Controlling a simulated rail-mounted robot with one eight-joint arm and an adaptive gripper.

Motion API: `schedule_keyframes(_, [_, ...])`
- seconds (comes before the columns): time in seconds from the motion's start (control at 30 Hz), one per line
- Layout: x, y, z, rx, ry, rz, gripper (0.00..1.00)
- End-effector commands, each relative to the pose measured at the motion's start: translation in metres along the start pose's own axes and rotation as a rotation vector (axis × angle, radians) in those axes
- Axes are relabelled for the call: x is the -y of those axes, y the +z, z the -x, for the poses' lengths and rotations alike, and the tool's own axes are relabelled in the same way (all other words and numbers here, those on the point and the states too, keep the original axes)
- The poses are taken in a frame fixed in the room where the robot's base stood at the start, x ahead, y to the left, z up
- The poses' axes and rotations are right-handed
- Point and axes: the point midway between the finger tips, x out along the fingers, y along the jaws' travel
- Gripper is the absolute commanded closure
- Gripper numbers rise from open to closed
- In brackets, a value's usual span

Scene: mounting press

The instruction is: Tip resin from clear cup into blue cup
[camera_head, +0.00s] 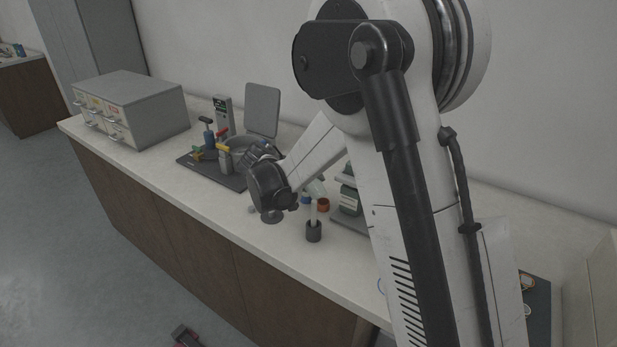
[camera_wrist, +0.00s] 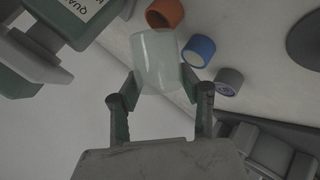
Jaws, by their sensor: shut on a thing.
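In the wrist view my gripper (camera_wrist: 160,82) is shut on a clear, see-through cup (camera_wrist: 156,58), with one finger on each side. The blue cup (camera_wrist: 198,50) stands just right of the clear cup in this view, apart from the right fingertip. In the head view the clear cup (camera_head: 317,187) shows small, beside my wrist and above the bench. The blue cup (camera_head: 306,200) is partly hidden there. Whether resin is in either cup, I cannot tell.
An orange cup (camera_wrist: 165,13) and a grey cup (camera_wrist: 228,81) flank the blue cup. A green, white-labelled container (camera_wrist: 88,12) is close on the left. Drawers (camera_head: 130,105) stand farther left.

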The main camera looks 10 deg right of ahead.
Motion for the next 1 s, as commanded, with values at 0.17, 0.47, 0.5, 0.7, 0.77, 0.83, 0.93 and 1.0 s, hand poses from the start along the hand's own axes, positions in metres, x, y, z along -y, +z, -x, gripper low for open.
schedule_keyframes(0.17, [-0.007,0.003,0.004,-0.134,-0.063,-0.172,0.88])
schedule_keyframes(0.47, [-0.017,-0.001,0.014,-0.346,-0.162,-0.444,0.88])
schedule_keyframes(0.5, [-0.018,-0.002,0.015,-0.369,-0.174,-0.473,0.88])
schedule_keyframes(0.7, [-0.023,-0.004,0.019,-0.463,-0.217,-0.595,0.88])
schedule_keyframes(0.77, [-0.024,-0.005,0.021,-0.484,-0.228,-0.622,0.88])
schedule_keyframes(0.83, [-0.026,-0.006,0.022,-0.505,-0.236,-0.647,0.88])
schedule_keyframes(0.93, [-0.027,-0.007,0.023,-0.523,-0.245,-0.673,0.88])
schedule_keyframes(1.0, [-0.028,-0.008,0.024,-0.532,-0.250,-0.683,0.88])
